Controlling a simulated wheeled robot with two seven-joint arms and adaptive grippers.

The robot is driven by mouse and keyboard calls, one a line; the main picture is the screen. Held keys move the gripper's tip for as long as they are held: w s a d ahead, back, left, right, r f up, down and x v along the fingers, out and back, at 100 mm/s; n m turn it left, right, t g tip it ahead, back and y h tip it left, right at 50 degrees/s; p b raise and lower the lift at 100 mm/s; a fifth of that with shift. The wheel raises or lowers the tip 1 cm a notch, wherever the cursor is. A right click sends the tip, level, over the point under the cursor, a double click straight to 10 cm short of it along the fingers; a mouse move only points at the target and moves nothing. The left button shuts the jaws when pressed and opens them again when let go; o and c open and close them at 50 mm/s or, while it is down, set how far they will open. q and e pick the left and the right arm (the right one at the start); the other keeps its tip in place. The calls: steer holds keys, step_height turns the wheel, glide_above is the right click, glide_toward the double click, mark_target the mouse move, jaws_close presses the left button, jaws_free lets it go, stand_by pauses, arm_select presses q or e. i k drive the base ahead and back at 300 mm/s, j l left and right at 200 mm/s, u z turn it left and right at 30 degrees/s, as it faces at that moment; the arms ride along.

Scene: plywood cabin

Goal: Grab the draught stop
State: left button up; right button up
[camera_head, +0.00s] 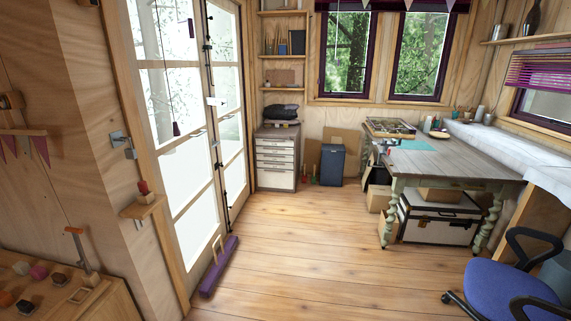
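The draught stop (222,270) looks like a long purple bar with a pale, upright handle-like loop near its middle. It lies on the wooden floor along the foot of the glazed double doors, left of the picture's middle. Neither of my grippers shows in the head view.
The glazed doors (190,215) stand left of the draught stop. A low wooden bench (110,302) with small items is at the bottom left. A blue office chair (510,285) and a work table (450,165) stand right. The floor (310,250) between is clear.

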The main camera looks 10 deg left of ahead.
mark_target(206, 290)
steer(key=i, duration=1.55)
steer(key=i+u, duration=0.2)
steer(key=i, duration=0.2)
steer(key=i+l+u, duration=0.2)
steer(key=i, duration=0.2)
steer(key=i+l+u, duration=0.15)
steer(key=i+u, duration=0.25)
steer(key=i+l+u, duration=0.25)
steer(key=u, duration=0.2)
steer(key=i+l+u, duration=0.5)
steer(key=l+u, duration=0.35)
steer(key=i+l+u, duration=0.15)
steer(key=l+u, duration=1)
steer(key=l, duration=0.4)
steer(key=k+l+u, duration=0.15)
steer(key=l+u, duration=0.2)
steer(key=l, duration=0.35)
